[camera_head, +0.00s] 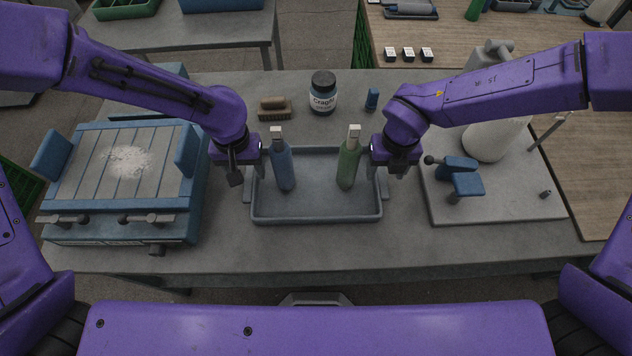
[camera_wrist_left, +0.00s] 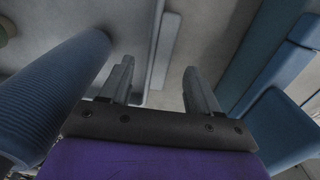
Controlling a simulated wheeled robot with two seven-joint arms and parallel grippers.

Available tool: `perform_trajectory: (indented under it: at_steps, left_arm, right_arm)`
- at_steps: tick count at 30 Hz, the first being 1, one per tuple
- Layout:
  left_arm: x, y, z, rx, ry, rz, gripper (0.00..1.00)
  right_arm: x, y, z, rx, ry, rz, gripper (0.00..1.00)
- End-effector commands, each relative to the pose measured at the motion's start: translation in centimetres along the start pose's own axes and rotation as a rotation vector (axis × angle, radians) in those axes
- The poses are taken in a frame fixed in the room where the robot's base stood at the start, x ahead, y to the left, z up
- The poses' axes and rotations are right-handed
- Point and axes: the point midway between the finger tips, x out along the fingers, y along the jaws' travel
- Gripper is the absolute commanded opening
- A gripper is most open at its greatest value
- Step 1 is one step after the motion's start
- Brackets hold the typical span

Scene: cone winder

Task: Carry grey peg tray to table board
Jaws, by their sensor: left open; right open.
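The grey tray (camera_head: 316,213) sits on the grey table in the middle of the head view, with a small handle at each end. A blue bottle-like peg (camera_head: 283,168) and a green one (camera_head: 349,166) stand in it, both with pale tops. My left gripper (camera_head: 247,174) is open at the tray's left end. In the left wrist view its spread fingers (camera_wrist_left: 157,78) point at the tray's edge and handle (camera_wrist_left: 165,48), with the ribbed blue peg (camera_wrist_left: 55,95) close on the left. My right gripper (camera_head: 392,172) is open at the tray's right end.
A blue machine with a slatted top (camera_head: 100,185) stands left of the tray. A pale board (camera_head: 500,205) with blue parts and a white cone (camera_head: 487,140) lies to the right. A brush (camera_head: 274,107) and a dark jar (camera_head: 323,93) stand behind. A wooden table (camera_head: 590,160) is at the right.

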Motion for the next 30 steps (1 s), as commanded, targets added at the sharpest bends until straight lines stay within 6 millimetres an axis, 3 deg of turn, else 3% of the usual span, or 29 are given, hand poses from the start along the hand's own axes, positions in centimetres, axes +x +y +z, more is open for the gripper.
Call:
perform_trajectory:
  at_steps: [7, 17, 18, 23, 24, 30]
  left_arm:
    - [3.2, 0.0, 0.1, 0.001, -0.002, 0.000, 0.62]
    - [3.7, 0.0, 0.0, -0.001, 0.000, 0.001, 0.62]
    - [3.7, 0.0, 0.0, 0.000, 0.000, 0.001, 0.58]
    - [3.6, 0.0, 0.0, 0.000, 0.000, 0.001, 0.06]
    - [3.6, 0.0, 0.0, 0.000, 0.000, 0.001, 0.00]
    - [3.6, 0.0, 0.0, 0.000, 0.001, 0.001, 0.00]
  right_arm:
    - [3.2, 0.0, 0.0, -0.001, 0.000, -0.001, 0.62]
    - [3.7, 0.0, 0.0, 0.001, -0.001, 0.000, 0.62]
    - [3.7, 0.0, 0.0, 0.000, -0.001, 0.000, 0.58]
    - [3.6, 0.0, 0.0, 0.000, -0.001, 0.000, 0.06]
    - [3.6, 0.0, 0.0, 0.000, -0.001, 0.000, 0.00]
    - [3.6, 0.0, 0.1, 0.000, -0.002, 0.000, 0.00]
